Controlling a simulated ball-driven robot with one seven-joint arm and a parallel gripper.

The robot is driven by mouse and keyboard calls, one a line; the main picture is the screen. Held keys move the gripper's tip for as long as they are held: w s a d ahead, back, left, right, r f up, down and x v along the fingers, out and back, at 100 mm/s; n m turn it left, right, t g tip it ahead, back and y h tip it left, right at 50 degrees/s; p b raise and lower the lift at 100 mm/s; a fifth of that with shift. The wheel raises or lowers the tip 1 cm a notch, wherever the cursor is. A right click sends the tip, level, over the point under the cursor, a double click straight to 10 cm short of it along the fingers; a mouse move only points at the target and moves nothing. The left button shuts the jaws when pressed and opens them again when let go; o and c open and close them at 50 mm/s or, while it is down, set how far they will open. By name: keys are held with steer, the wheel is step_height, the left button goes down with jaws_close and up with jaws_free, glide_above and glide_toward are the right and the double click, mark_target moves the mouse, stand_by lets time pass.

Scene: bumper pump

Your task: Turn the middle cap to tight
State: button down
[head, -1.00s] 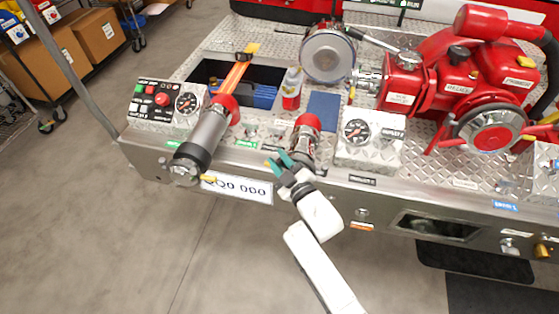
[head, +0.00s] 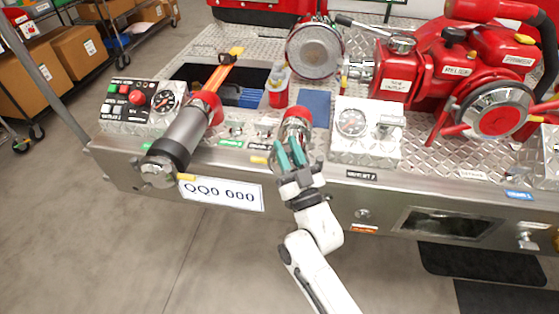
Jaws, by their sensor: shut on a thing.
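The middle outlet (head: 297,120) is a short pipe with a red collar and a metal body on the bumper. Its front end, where the middle cap sits, is mostly hidden behind my gripper (head: 288,150). The gripper's teal fingers are shut on the middle cap at that end. A yellow piece (head: 258,160) sticks out just left of the fingers. How far the cap is turned cannot be seen.
A long grey pipe with a capped end (head: 160,170) juts out at the left. A gauge panel (head: 365,130) stands close on the right, with a red pump (head: 470,85) beyond. The floor in front of the bumper is clear.

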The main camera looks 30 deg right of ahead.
steer(key=m+h+b, duration=0.1)
steer(key=m+h, duration=0.1)
steer(key=s+d+m+h+b, duration=0.1)
steer(key=m+h, duration=0.1)
steer(key=m, duration=0.1)
steer(key=d+f+m+t+h+b, duration=0.1)
steer(key=m+h+b, duration=0.1)
steer(key=shift+s+d+m, duration=0.1)
steer(key=shift+s+m, duration=0.2)
steer(key=shift+m, duration=0.1)
steer(key=shift+s+d+f+m+g+h+b, duration=0.25)
steer(key=shift+m+g+h+b, duration=0.35)
steer(key=shift+m+h, duration=0.95)
steer(key=shift+s+d+f+m+g+h+b, duration=0.2)
steer(key=shift+d+m+g+h+b, duration=0.35)
steer(key=shift+m+h, duration=1.05)
steer(key=shift+s+d+f+m+g+h+b, duration=0.2)
steer(key=shift+m+g+h+b, duration=0.4)
steer(key=shift+m+h, duration=0.95)
steer(key=shift+m, duration=0.5)
steer(key=c, duration=1)
jaws_free()
steer(key=shift+r, duration=0.1)
steer(key=shift+o, duration=0.2)
steer(key=b+v, duration=0.1)
steer(key=v, duration=1)
steer(key=shift+y, duration=0.3)
